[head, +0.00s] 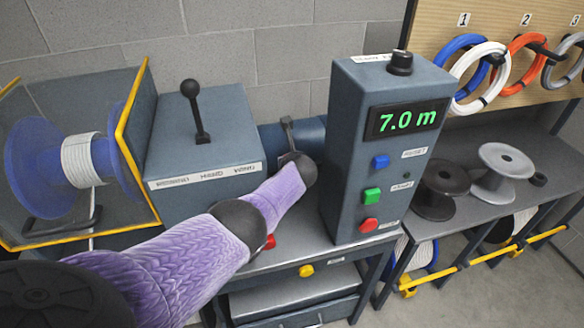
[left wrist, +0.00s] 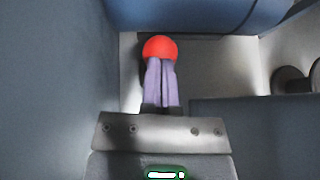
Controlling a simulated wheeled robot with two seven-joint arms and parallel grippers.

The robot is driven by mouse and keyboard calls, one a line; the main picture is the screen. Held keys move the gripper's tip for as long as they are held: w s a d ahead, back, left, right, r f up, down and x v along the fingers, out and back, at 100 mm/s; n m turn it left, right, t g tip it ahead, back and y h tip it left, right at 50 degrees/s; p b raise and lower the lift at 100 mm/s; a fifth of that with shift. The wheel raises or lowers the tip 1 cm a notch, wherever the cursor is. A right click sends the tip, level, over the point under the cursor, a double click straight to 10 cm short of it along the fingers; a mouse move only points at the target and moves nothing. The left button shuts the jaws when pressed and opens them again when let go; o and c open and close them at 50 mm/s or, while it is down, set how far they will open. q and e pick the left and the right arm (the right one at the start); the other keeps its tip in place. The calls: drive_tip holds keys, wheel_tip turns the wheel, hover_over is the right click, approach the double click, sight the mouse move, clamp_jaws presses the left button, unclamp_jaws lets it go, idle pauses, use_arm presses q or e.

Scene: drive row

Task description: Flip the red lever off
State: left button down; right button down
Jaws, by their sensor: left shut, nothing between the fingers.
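A round red knob (left wrist: 159,48) shows in the left wrist view, right at the tips of my left gripper (left wrist: 160,68). The purple fingers are together with nothing between them. They overlap the knob's lower edge; I cannot tell whether they touch it. The knob's shaft is hidden. In the head view my purple left arm reaches between the grey-blue box and the display unit, and its gripper is hidden. A small red piece (head: 270,241) shows just below the arm, mostly covered; I cannot tell for sure that it is the lever knob. My right gripper is out of view.
A black-knobbed lever (head: 195,105) stands upright on the grey-blue box (head: 208,150). The display unit (head: 345,160) reads 7.0 m and has blue, green and red buttons (head: 369,224). A yellow knob (head: 306,270) is on the bench front. A guarded spool (head: 85,160) stands left.

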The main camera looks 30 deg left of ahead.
use_arm(q)
drive_tip(key=shift+w+a+r, duration=0.2)
drive_tip(key=shift+w+a, duration=0.2)
drive_tip(key=shift+a, duration=0.1)
use_arm(e)
drive_tip(key=shift+w+a+f, duration=0.15)
drive_tip(key=shift+a+f, duration=0.05)
